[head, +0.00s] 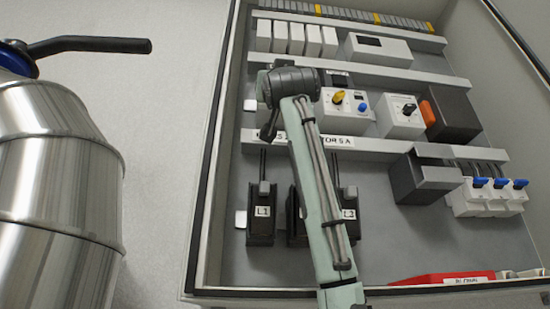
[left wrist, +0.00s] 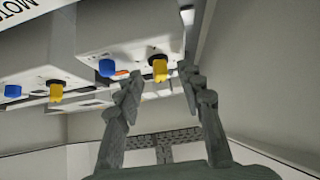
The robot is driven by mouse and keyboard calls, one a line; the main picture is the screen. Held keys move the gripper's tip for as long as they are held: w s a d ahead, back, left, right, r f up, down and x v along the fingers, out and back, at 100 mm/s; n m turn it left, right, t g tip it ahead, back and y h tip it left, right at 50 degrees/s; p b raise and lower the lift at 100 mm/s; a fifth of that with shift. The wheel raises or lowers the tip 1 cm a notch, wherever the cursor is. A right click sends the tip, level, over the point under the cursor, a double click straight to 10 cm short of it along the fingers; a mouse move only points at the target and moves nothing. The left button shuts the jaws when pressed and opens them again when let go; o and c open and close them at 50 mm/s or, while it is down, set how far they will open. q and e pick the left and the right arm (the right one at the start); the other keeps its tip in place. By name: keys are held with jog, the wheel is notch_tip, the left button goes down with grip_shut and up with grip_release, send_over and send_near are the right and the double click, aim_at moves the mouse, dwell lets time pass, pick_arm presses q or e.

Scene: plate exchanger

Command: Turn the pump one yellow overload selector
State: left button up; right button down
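In the left wrist view a yellow selector (left wrist: 160,70) sits beside a blue button (left wrist: 107,67) on a white unit. My left gripper (left wrist: 160,82) is open, and the yellow selector shows between its two fingertips; contact cannot be told. A second white unit farther left has another yellow selector (left wrist: 56,91) and blue button (left wrist: 13,91). In the head view one yellow selector (head: 338,97) shows with a blue button (head: 362,107). The dark wrist of my left arm covers the unit to its left and hides my fingers. No pump name is readable. My right gripper is out of view.
The cabinet has a raised rim (head: 207,180). A white unit with a black knob (head: 409,109), an orange part (head: 429,113) and blue-handled breakers (head: 485,197) lie to the right. Black blocks (head: 262,215) stand below. A metal tank (head: 50,190) is at the left.

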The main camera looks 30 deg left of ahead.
pick_arm(q)
jog(key=shift+w+a+r, duration=0.1)
jog(key=shift+w, duration=0.05)
grip_shut()
dwell(1.4)
grip_release()
jog(key=v, duration=1.2)
